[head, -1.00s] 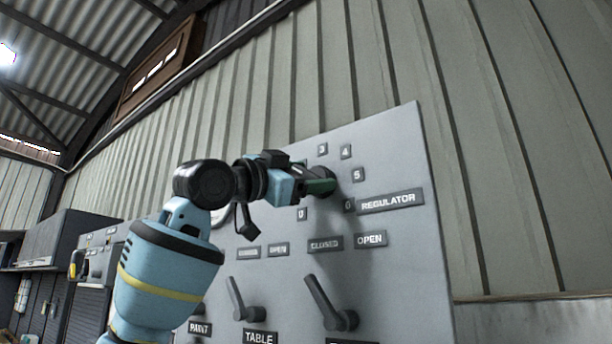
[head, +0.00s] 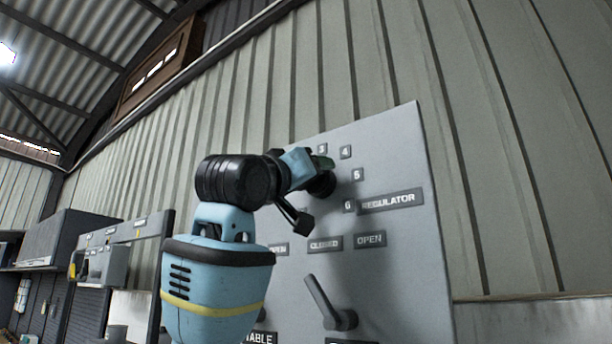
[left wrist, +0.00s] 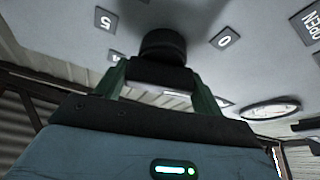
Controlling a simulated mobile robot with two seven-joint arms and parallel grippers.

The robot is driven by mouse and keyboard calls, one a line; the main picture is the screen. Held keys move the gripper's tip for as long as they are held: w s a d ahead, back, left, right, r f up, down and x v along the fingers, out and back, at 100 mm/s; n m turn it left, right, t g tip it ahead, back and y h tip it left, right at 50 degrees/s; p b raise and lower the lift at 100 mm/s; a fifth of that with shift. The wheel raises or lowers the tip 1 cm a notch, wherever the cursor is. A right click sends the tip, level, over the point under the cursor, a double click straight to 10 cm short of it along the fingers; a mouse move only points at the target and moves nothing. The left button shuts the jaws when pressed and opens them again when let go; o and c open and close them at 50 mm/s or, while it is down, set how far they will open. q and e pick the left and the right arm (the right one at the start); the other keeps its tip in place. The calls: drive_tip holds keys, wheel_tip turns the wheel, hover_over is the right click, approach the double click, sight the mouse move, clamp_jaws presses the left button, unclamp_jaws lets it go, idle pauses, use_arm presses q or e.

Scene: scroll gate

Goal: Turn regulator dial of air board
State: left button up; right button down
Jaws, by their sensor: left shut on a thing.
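The air board (head: 398,140) is a grey panel facing me at an angle. Its black regulator dial (head: 322,186) sits near the top, left of the REGULATOR label (head: 390,200), with number tags 3 to 6 visible around its right side. My left gripper (head: 325,164) is at the dial, its green fingers shut on it. The left wrist view shows the dial's round black base (left wrist: 163,42) with the fingers (left wrist: 160,76) on both sides of its grip. My wrist hides the dial's left side in the head view. My right gripper is in neither view.
Below the dial are CLOSED and OPEN labels (head: 370,240) and a dark lever (head: 325,304). My arm covers the board's left part. A round gauge (left wrist: 270,110) shows in the left wrist view. Grey cabinets (head: 48,243) stand at far left.

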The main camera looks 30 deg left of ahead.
use_arm(q)
drive_tip(key=n+y, duration=0.1)
drive_tip(key=n, duration=0.2)
drive_tip(key=n+g+y, duration=0.1)
drive_tip(key=n+y, duration=0.1)
drive_tip(key=n, duration=0.2)
drive_tip(key=shift+n+y, duration=0.3)
drive_tip(key=shift+g, duration=0.3)
drive_tip(key=o, duration=1)
drive_tip(key=shift+s, duration=0.1)
drive_tip(key=shift+v, duration=3.8)
